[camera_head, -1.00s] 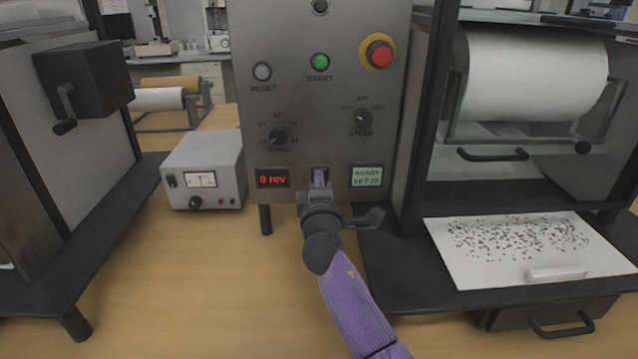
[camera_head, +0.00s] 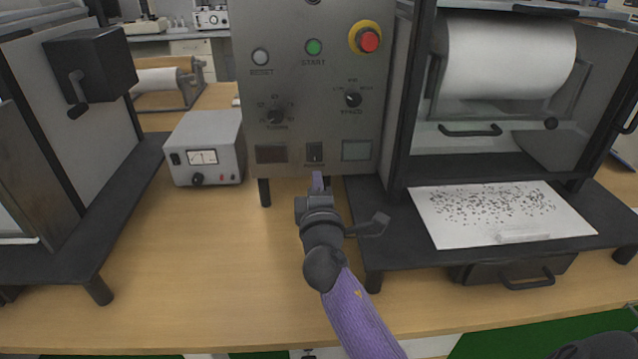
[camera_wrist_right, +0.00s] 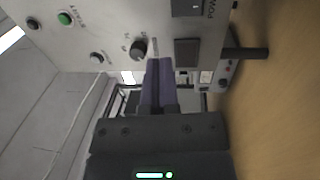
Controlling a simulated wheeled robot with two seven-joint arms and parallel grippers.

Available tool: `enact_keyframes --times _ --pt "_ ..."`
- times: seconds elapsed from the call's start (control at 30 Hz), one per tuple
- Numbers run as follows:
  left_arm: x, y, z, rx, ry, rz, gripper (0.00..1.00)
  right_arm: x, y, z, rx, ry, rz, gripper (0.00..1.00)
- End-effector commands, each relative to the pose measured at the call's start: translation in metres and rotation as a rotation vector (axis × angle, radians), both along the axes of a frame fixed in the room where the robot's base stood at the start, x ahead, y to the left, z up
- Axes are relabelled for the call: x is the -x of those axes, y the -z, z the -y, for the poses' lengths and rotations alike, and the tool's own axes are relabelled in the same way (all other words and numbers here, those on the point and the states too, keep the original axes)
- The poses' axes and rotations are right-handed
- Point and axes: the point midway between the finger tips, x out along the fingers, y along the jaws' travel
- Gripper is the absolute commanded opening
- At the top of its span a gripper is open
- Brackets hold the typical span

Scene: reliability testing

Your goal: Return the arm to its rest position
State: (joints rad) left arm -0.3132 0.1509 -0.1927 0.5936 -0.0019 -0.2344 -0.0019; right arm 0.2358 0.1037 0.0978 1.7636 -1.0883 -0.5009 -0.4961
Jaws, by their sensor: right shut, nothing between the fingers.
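My right gripper (camera_head: 317,183) is in front of the lower part of the grey control panel (camera_head: 330,70), just below its power switch (camera_head: 315,152). Its purple fingers are together with nothing between them. In the right wrist view the shut fingers (camera_wrist_right: 160,75) point toward the panel, and the switch (camera_wrist_right: 190,6) is at the top edge. The arm comes in from the bottom with a purple sleeve. My left gripper does not show.
A grey power supply box (camera_head: 205,150) stands on the wooden table left of the panel. A black-framed machine with a white roll (camera_head: 508,58) stands at right, with a speckled white sheet (camera_head: 470,220) on its base. Another machine (camera_head: 90,65) stands at left. The table front is clear.

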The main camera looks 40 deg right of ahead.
Motion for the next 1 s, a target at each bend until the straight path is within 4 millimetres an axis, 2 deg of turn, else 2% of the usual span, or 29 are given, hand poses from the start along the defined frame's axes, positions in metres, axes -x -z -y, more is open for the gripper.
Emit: enact_keyframes --times 0.1,0.2,0.7,0.77,0.87,0.9,1.0 --pt "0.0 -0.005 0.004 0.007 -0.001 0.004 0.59 0.014 -0.003 -0.009 -0.001 0.0 -0.001 0.0" --pt "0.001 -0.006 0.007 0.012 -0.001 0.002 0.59 0.02 -0.003 -0.012 0.001 0.0 -0.001 0.0" --pt "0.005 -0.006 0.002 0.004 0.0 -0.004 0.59 0.023 0.0 -0.013 -0.013 0.002 -0.002 0.0" --pt "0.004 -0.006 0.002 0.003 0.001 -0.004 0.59 0.034 0.013 -0.013 -0.102 0.014 -0.018 0.0" --pt "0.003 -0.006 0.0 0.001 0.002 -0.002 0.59 0.074 0.061 -0.02 -0.438 0.07 -0.095 0.0" --pt "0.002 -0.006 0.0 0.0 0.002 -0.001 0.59 0.093 0.082 -0.027 -0.586 0.102 -0.142 0.0" --pt "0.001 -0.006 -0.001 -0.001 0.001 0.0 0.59 0.139 0.123 -0.051 -0.882 0.178 -0.275 0.0"
